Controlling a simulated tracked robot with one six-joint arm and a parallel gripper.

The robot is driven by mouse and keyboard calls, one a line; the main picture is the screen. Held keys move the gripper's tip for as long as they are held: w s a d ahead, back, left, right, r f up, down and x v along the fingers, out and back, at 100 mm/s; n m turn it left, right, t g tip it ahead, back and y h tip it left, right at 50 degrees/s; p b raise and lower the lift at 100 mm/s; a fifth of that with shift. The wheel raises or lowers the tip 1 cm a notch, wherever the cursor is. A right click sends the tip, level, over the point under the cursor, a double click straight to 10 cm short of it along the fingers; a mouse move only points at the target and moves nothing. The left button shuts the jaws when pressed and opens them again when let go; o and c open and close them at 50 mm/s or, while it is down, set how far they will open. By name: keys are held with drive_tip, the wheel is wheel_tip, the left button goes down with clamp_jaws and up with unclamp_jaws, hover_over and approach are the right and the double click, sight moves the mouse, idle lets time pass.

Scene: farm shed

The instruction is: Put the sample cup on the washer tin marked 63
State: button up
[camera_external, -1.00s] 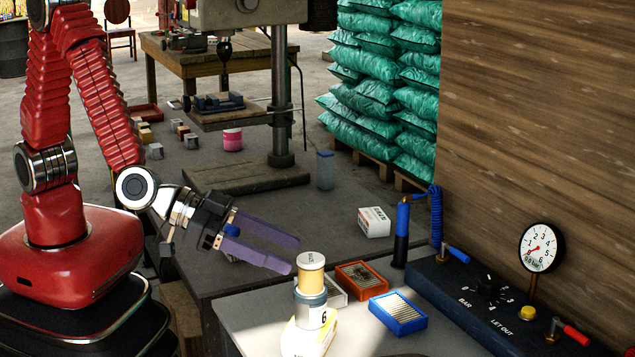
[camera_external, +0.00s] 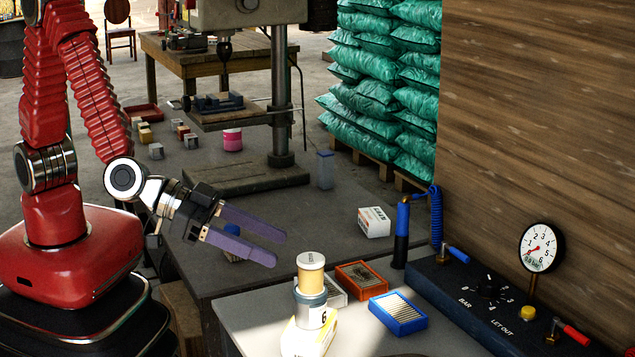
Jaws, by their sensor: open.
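The tin appears to stand on or just behind a yellow and white box (camera_external: 312,340) at the bench's near edge. My gripper (camera_external: 280,249) is open and empty. Its two purple fingers point right toward the cup, with a small gap between the tips and the cup.
An orange tray (camera_external: 361,275) and a blue tray (camera_external: 398,314) lie right of the stack. A blue-topped item (camera_external: 232,230) is partly hidden behind my fingers. A white box (camera_external: 374,222), a blue-handled tool (camera_external: 401,232) and a gauge panel (camera_external: 490,300) stand farther right.

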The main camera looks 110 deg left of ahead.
drive_tip(key=s+r+m+g+h, duration=0.25)
drive_tip(key=s+r+h, duration=0.25)
drive_tip(key=s+r, duration=0.45)
drive_tip(key=s+a+g, duration=0.1)
drive_tip(key=s+a, duration=0.3)
drive_tip(key=s, duration=0.3)
drive_tip(key=s+a+g+y, duration=0.1)
drive_tip(key=s+a+g, duration=0.1)
drive_tip(key=s+a, duration=0.2)
drive_tip(key=s+a+g+y, duration=0.1)
drive_tip(key=s+a, duration=0.3)
drive_tip(key=s, duration=0.7)
drive_tip(key=shift+g, duration=0.55)
